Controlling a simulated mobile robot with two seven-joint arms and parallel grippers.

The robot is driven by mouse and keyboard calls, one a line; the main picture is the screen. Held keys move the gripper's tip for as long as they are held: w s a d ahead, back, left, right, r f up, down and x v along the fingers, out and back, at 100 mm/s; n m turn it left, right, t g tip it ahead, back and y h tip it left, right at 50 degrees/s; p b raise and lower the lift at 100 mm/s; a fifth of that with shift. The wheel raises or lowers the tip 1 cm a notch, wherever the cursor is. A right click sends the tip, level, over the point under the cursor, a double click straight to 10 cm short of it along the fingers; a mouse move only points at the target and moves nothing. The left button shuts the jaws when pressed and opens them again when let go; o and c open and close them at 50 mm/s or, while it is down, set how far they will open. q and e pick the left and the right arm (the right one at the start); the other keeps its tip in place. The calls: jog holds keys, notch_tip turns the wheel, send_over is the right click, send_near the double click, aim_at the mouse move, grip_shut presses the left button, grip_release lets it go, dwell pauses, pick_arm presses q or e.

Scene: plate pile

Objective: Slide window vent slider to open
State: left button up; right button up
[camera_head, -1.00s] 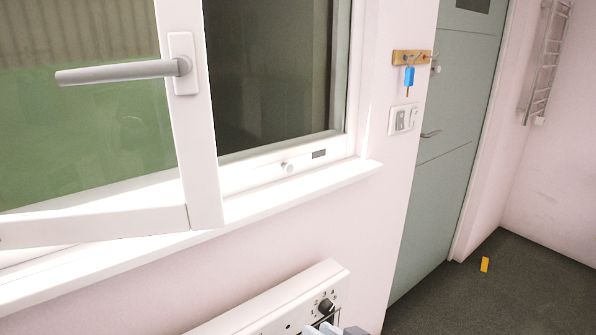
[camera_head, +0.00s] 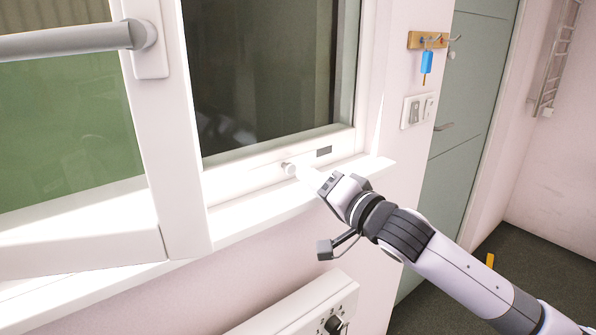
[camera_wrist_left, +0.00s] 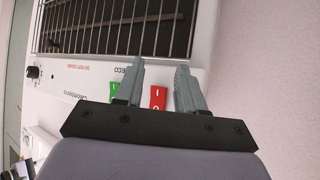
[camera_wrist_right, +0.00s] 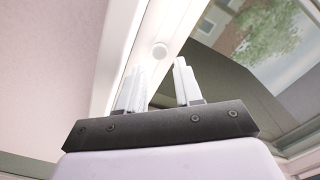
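The vent slider's small round white knob (camera_head: 290,169) sits on the bottom rail of the window frame, left of a small dark slot (camera_head: 325,151). My right gripper (camera_head: 308,176) comes up to the knob from the lower right. In the right wrist view the knob (camera_wrist_right: 160,51) shows just beyond the gap between the two fingertips. The right fingers (camera_wrist_right: 159,68) are apart with nothing between them. I cannot tell whether they touch the knob. My left gripper (camera_wrist_left: 160,66) is open and empty in front of the heater and is outside the head view.
An open window sash (camera_head: 180,140) with a grey handle (camera_head: 70,40) stands left of the knob. The white sill (camera_head: 250,217) runs below. A heater (camera_head: 300,305) is under it; its green switch (camera_wrist_left: 115,90) and red switch (camera_wrist_left: 158,97) show near my left fingers. A key rack (camera_head: 428,40) hangs right.

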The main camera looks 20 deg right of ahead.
aim_at(292, 170)
jog(key=shift+p+x, duration=0.35)
jog(key=shift+x, duration=2.2)
grip_shut()
